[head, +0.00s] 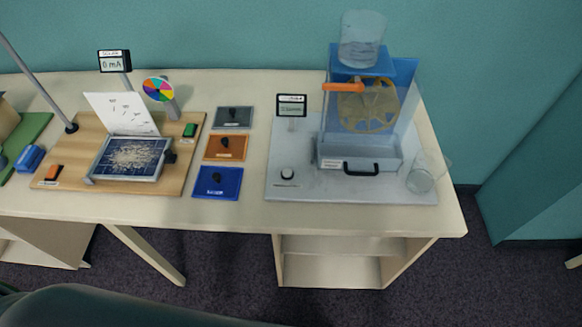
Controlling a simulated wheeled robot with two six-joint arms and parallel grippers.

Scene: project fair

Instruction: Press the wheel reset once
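A small round knob or button (287,174) with a pale top stands on the front left of the grey board (320,192), with a small label strip by it; the label is too small to read. The water wheel (368,106), tan and spoked, sits in a blue-backed clear housing on the same board. A small display (291,105) stands at the board's back left; its text is too small to read. Neither of my grippers is in view.
A clear container (361,40) sits atop the housing with an orange spout (343,87) below. A clear glass (428,171) stands at the board's right edge. Three coloured plates (226,147) and a solar panel board (181,179) lie left. The table front by the knob is clear.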

